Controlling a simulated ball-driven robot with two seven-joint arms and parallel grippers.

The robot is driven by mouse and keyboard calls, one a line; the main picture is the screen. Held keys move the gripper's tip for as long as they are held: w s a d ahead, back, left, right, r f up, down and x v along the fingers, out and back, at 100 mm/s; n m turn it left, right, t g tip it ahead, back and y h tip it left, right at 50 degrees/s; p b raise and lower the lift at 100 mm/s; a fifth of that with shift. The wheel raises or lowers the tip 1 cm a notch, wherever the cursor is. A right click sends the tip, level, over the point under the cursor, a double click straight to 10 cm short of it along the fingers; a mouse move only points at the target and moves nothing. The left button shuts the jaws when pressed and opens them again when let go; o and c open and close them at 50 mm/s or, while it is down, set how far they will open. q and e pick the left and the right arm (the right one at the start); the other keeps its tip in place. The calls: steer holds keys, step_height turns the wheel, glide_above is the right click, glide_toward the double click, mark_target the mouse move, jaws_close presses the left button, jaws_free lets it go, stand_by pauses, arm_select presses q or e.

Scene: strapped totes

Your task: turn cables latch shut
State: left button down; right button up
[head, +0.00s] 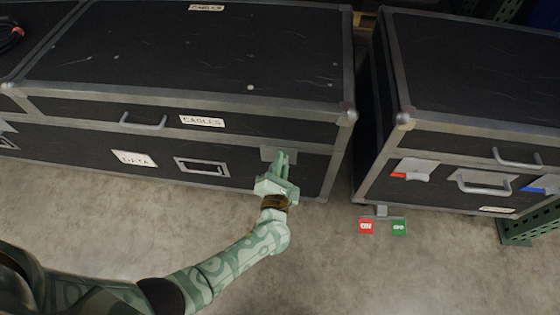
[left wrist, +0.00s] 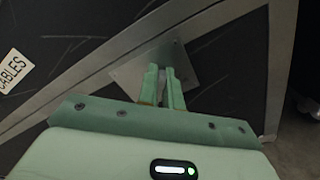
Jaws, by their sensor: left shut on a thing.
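The black case labelled CABLES (head: 105,108) stands on the floor with grey metal edging. Its latch plate (head: 266,154) is on the front face, near the right corner and just below the lid seam; the plate also shows in the left wrist view (left wrist: 128,74). My left gripper (head: 282,158) is at this plate, its green fingers (left wrist: 164,82) pointing at it and closed on the latch's turning part. The fingers hide most of that part, so I cannot tell its angle. My right gripper is not in view.
A second black case (head: 465,90) stands to the right across a narrow gap, with red-tipped and blue-tipped latches (head: 411,171) on its front. Red and green tags (head: 366,227) are low beside it. The CABLES case has a handle (head: 143,123).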

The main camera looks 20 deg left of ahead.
arm_select(q)
steer(key=m, duration=0.4)
steer(key=shift+d+f+m, duration=0.25)
steer(key=shift+f+m, duration=0.05)
steer(key=shift+f, duration=0.1)
steer(key=shift+d+f+m, duration=0.1)
steer(key=shift+f+m, duration=0.1)
steer(key=shift+m, duration=1.05)
steer(key=shift+f+m, duration=0.2)
steer(key=shift+m, duration=1.05)
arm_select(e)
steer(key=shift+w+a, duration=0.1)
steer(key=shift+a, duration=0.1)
arm_select(q)
steer(key=c, duration=1.6)
jaws_free()
steer(key=shift+o, duration=0.2)
